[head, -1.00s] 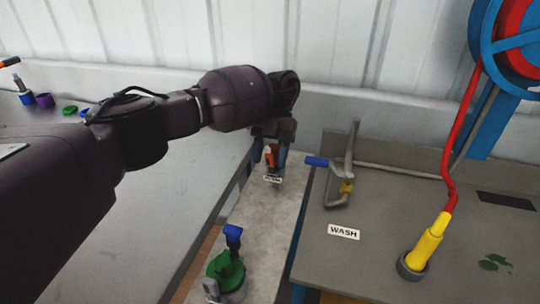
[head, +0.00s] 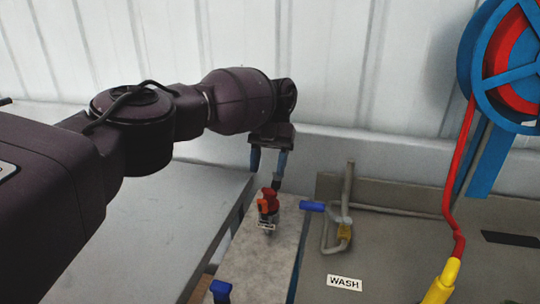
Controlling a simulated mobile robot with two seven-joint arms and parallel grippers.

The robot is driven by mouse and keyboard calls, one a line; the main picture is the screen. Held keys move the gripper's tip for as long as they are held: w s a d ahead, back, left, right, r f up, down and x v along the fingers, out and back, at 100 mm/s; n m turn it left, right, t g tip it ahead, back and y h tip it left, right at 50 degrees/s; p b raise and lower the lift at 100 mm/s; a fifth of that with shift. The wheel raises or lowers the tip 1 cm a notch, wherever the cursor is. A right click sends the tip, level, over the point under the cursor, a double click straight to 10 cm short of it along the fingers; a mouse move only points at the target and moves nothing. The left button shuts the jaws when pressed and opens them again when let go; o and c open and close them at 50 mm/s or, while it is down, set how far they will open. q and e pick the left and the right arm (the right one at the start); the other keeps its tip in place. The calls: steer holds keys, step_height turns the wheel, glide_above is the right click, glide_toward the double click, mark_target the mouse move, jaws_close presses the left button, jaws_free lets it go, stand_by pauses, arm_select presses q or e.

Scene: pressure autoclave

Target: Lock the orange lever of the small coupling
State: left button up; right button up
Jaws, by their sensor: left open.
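The small coupling (head: 268,218) stands on the narrow grey bench strip, with a white label at its front. It has a red part on top, and its orange lever (head: 263,205) is at the front left of it. Whether the lever is locked cannot be told at this size. My left gripper (head: 267,176) points down just above and behind the coupling. Its two blue-grey fingers are apart, with nothing visible held between them. My right gripper is not in view.
A blue lever (head: 221,289) shows at the bottom edge. A red hose (head: 456,180) hangs from the reel (head: 510,60). A wall stands behind.

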arm_select(q)
steer(key=shift+b+v, duration=0.65)
steer(key=shift+v, duration=0.3)
steer(key=shift+w+r, duration=0.2)
steer(key=shift+r, duration=0.1)
steer(key=shift+c, duration=0.5)
